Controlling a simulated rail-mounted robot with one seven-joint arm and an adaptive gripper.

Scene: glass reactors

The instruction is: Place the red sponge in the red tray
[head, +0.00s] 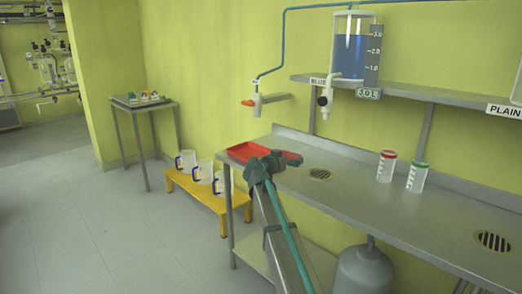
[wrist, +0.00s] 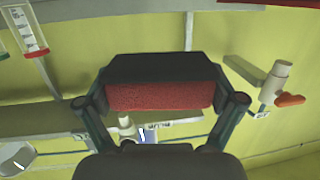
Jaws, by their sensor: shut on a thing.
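The red sponge (wrist: 160,95), red with a black layer, is held between the two fingers of my gripper (wrist: 162,104) in the wrist view. In the head view my gripper (head: 272,162) is at the left end of the steel bench, in front of the red tray (head: 242,151). A small dark and red piece of the sponge (head: 292,157) shows at the gripper's right side. The gripper hides part of the tray's right side. I cannot tell how high the sponge is above the bench. The tray is not seen in the wrist view.
The steel bench (head: 355,195) has a drain (head: 320,174) right of the gripper and two capped cups, red (head: 386,166) and green (head: 416,177), further right. A tap (head: 256,100) hangs above the tray. A yellow stool (head: 200,188) with jugs stands left of the bench.

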